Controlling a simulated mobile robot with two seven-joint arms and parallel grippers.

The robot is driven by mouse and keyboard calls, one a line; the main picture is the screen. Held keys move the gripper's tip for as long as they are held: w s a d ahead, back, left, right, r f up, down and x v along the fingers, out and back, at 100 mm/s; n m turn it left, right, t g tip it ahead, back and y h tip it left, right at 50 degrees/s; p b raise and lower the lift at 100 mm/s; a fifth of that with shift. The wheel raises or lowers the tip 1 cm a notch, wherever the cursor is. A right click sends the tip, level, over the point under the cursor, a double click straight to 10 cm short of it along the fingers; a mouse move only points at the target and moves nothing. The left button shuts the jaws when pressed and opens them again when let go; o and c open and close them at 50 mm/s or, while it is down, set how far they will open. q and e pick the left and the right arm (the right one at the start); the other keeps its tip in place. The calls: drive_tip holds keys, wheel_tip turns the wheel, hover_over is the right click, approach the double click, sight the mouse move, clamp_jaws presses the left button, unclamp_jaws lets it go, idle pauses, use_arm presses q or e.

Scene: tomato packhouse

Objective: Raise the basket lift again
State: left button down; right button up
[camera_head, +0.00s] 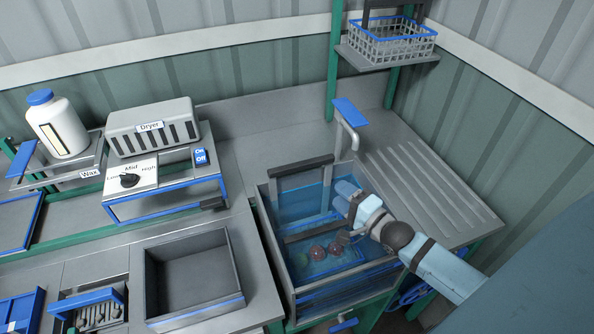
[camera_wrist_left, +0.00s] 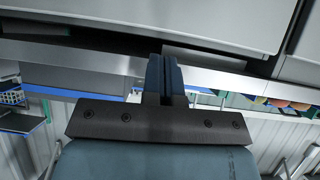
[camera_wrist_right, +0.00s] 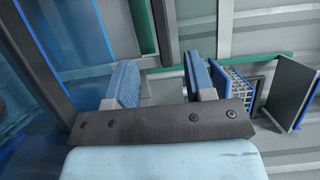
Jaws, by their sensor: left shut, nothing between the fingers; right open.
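A water-filled tank (camera_head: 262,222) stands in the middle of the head view. A dark bar (camera_head: 300,166) spans its back end, and another dark bar (camera_head: 312,232) crosses nearer the front. I cannot tell which belongs to the basket lift. A few reddish round fruits (camera_head: 318,251) show in the water near the front. My right gripper (camera_head: 341,198) is over the tank's right side, with its fingers apart and nothing between them; it also shows in the right wrist view (camera_wrist_right: 161,84). My left gripper (camera_wrist_left: 166,80) is shut and empty, out of the head view.
A blue-topped tap (camera_head: 347,118) rises behind the tank, beside a ribbed drainboard (camera_head: 440,180). A wire basket (camera_head: 390,48) sits on a high shelf. The dryer (camera_head: 151,126) and an empty grey bin (camera_head: 190,318) stand left of the tank.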

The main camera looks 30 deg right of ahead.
sight(305, 168)
drive_tip(key=w, duration=0.4)
drive_tip(key=w+a+p, duration=0.1)
drive_tip(key=w, duration=0.3)
drive_tip(key=w+a, duration=0.1)
drive_tip(key=w, duration=0.3)
drive_tip(key=shift+w+p, duration=0.3)
drive_tip(key=shift+p, duration=0.05)
drive_tip(key=shift+w+a, duration=0.1)
drive_tip(key=shift+w, duration=0.45)
clamp_jaws()
